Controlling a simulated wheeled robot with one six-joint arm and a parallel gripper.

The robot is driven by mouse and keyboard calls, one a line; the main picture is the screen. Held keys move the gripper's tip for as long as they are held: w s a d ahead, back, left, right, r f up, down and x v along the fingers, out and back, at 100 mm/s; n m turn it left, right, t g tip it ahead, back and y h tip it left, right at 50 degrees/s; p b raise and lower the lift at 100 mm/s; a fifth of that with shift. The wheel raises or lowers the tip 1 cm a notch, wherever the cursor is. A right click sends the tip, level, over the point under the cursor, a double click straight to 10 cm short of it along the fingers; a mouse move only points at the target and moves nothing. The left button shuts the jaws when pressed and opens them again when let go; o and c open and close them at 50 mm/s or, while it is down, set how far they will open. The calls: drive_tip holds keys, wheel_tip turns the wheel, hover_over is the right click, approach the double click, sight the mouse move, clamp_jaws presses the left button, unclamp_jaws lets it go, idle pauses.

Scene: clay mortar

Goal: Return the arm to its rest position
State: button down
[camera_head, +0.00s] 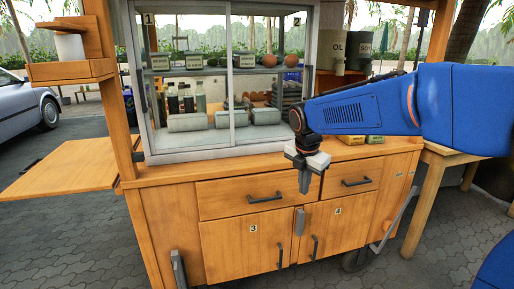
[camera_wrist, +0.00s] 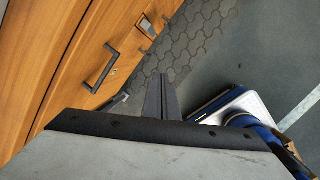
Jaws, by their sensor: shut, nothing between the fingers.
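My blue arm reaches in from the right edge in the head view. My gripper (camera_head: 304,184) points down in front of the wooden food cart (camera_head: 222,250), over the drawer fronts. Its fingers are shut with nothing between them. In the wrist view my gripper (camera_wrist: 160,97) shows its dark fingers together, above grey paving. The cart's wooden front with dark handles fills the left of that view. I cannot tell the exact gap between gripper and cart.
A glass cabinet (camera_head: 180,142) with jars and rolls stands on the cart. A wooden side shelf (camera_head: 72,167) juts out left. Drawer handles (camera_head: 265,199) stick out below the gripper's height. A wooden table (camera_head: 440,160) is under my arm at right. Paving (camera_head: 90,235) is clear at front left.

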drive_tip(key=s+d+m, duration=0.4)
drive_tip(key=s+m, duration=0.2)
drive_tip(key=s, duration=0.2)
drive_tip(key=s+d+m, duration=0.4)
drive_tip(key=s+m, duration=0.2)
drive_tip(key=s, duration=0.1)
drive_tip(key=s+d+f+m+t, duration=0.1)
drive_tip(key=s+f+m, duration=0.2)
drive_tip(key=s+m, duration=0.4)
drive_tip(key=s+d+f+m+t, duration=0.1)
drive_tip(key=s+d+f+m, duration=0.1)
drive_tip(key=s+m, duration=0.5)
drive_tip(key=s, duration=0.2)
drive_tip(key=shift+s+d+f+y, duration=0.3)
drive_tip(key=shift+s+f+y, duration=0.1)
